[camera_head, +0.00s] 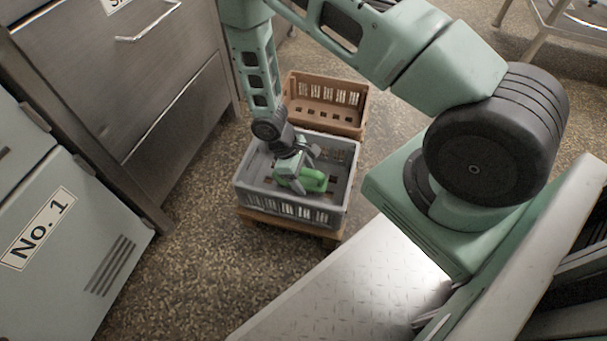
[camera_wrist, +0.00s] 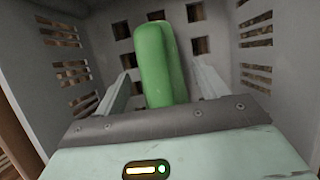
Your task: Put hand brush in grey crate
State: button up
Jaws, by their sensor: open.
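My gripper (camera_head: 299,184) reaches down into the crate at the brush. In the wrist view, the brush's green, rounded part (camera_wrist: 162,60) shows between the two fingers of my gripper (camera_wrist: 160,76), with gaps on both sides. The jaws are open. The crate's slotted walls (camera_wrist: 101,40) surround them. The lower part of the brush is hidden behind the gripper body, and no bristles show.
The grey crate rests on a wooden base (camera_head: 290,228). A brown crate (camera_head: 330,92) stands just behind it and looks empty. Steel drawers (camera_head: 130,85) and a cabinet marked No. 1 (camera_head: 50,235) are on the left. Speckled floor (camera_head: 195,255) is free in front.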

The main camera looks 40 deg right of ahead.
jog(key=p+v, duration=0.6)
jog(key=v, duration=0.6)
jog(key=shift+r, duration=0.2)
jog(key=s+a+r+t+y, duration=0.15)
jog(key=a+r, duration=0.35)
jog(key=r, duration=0.5)
jog(key=s+a+r+t+y, duration=0.1)
jog(key=s+a+r, duration=0.1)
jog(key=a+r, duration=0.55)
jog(key=s+a+r+t, duration=0.1)
jog(key=s+r, duration=1.3)
jog(key=r, duration=0.1)
jog(key=shift+s+a+y, duration=0.25)
jog(key=shift+a+y, duration=0.05)
jog(key=shift+y, duration=0.15)
jog(key=shift+p, duration=0.3)
notch_tip(320, 180, up, 42)
jog(key=p, duration=4.2)
